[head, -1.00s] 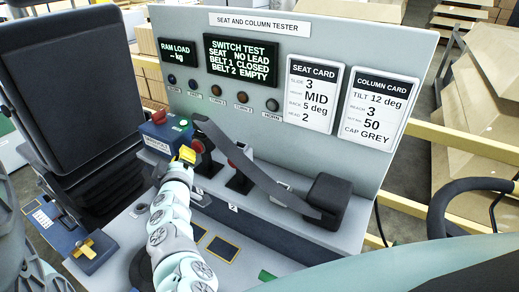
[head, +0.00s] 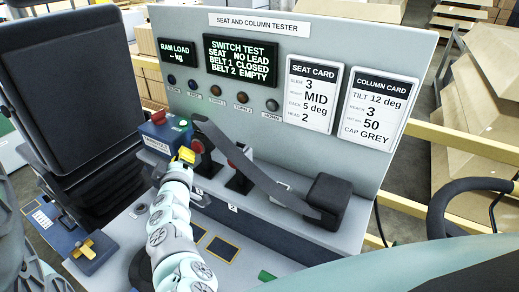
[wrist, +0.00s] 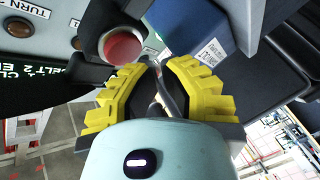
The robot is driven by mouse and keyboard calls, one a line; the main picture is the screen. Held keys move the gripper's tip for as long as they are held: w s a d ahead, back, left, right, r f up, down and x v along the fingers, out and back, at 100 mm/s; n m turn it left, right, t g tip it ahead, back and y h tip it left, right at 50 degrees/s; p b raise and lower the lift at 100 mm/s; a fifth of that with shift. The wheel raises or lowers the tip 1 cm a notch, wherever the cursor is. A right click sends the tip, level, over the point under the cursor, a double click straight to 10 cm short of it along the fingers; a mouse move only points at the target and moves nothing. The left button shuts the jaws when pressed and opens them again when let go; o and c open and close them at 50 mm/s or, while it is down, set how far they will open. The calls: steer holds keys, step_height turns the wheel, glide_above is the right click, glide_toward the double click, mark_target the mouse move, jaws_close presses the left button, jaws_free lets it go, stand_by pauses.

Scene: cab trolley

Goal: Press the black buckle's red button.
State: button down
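Two dark buckles stand on the bench in the head view. The nearer-left buckle (head: 206,162) has a round red button (head: 197,146) and the dark belt strap runs by its top. The second buckle (head: 239,181) has its own red button (head: 231,164). My gripper (head: 185,154) has yellow fingers and sits just left of the first buckle's button. In the wrist view, my gripper's fingertips (wrist: 156,66) come together and hold nothing visible. A round red button (wrist: 122,46) shows large, up and left of the fingertips. I cannot tell whether they touch it.
A blue box (head: 163,133) with a red knob stands left of my gripper; its side also fills the upper right of the wrist view (wrist: 205,35). The dark strap (head: 260,174) slopes down to a black block (head: 328,198). The display (head: 241,60) reads BELT 1 CLOSED, BELT 2 EMPTY.

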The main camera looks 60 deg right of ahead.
steer(key=shift+d+b, duration=0.4)
steer(key=shift+d, duration=0.05)
steer(key=shift+d+b, duration=0.4)
steer(key=shift+d, duration=0.15)
stand_by(0.8)
steer(key=shift+a+p, duration=0.3)
steer(key=shift+a, duration=0.7)
steer(key=shift+s+a, duration=0.2)
steer(key=shift+a, duration=2.3)
